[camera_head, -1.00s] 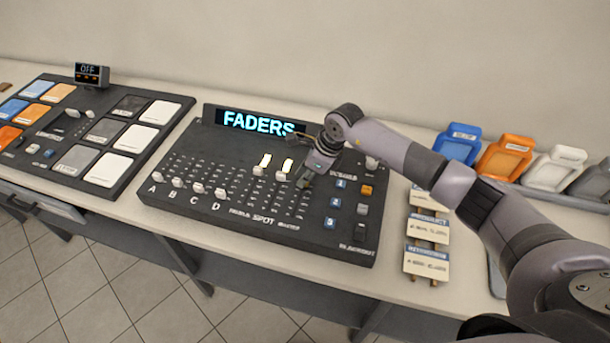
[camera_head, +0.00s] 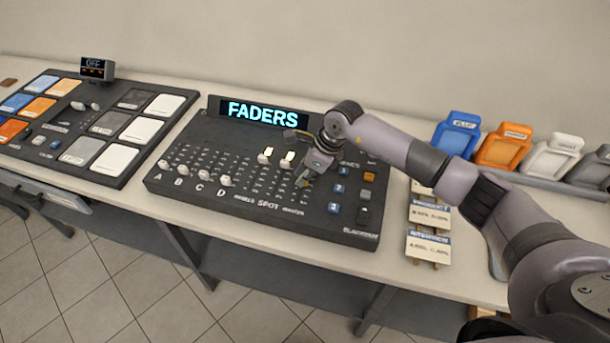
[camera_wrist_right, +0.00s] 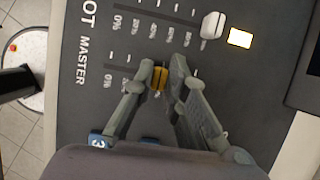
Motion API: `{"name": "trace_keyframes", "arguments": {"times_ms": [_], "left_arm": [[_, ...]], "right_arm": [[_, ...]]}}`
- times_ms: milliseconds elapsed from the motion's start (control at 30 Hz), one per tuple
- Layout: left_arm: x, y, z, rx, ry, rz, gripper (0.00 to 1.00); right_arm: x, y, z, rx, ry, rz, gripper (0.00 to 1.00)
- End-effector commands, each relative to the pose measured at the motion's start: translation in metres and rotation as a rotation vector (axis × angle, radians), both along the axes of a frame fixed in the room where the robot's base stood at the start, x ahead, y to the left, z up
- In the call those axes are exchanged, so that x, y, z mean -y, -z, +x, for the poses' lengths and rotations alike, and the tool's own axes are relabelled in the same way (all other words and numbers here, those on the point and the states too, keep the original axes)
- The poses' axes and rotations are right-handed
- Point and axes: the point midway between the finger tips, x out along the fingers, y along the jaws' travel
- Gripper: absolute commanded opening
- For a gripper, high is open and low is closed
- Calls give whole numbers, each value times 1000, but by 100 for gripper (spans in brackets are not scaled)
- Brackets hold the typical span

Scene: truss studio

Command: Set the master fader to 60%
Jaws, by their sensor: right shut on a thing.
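The master fader cap (camera_wrist_right: 159,77), yellowish, sits in the lower row beside the word MASTER in the right wrist view. My right gripper (camera_wrist_right: 160,76) is shut on it, one finger on each side. The 0% and 20% marks show left of the fingers; most marks beside the cap are covered, and its exact value cannot be read. In the head view the right gripper (camera_head: 303,182) reaches down onto the fader panel (camera_head: 285,226), hiding the cap. The spot fader cap (camera_wrist_right: 213,25) is whitish and stands at the high end. My left gripper is not in view.
A lit FADERS display (camera_head: 263,113) stands at the panel's back. Blue buttons (camera_head: 338,187) lie close right of the gripper. Label cards (camera_head: 428,246) lie right of the panel, coloured trays (camera_head: 503,147) behind. Another control panel (camera_head: 98,132) is at left.

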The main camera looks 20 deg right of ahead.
Motion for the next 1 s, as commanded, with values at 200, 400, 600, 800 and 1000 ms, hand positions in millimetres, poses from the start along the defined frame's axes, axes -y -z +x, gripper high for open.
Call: {"name": "trace_keyframes", "arguments": {"times_ms": [200,400,600,800,1000], "left_arm": [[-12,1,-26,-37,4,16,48],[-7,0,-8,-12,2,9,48],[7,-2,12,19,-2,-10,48],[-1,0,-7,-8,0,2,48],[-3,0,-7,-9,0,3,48]], "right_arm": [[2,-3,1,3,1,-3,0],[1,-3,1,3,1,-2,25],[1,-2,1,2,0,-3,33],[1,-2,1,2,0,-3,33],[7,-20,-2,5,1,-2,33]]}}
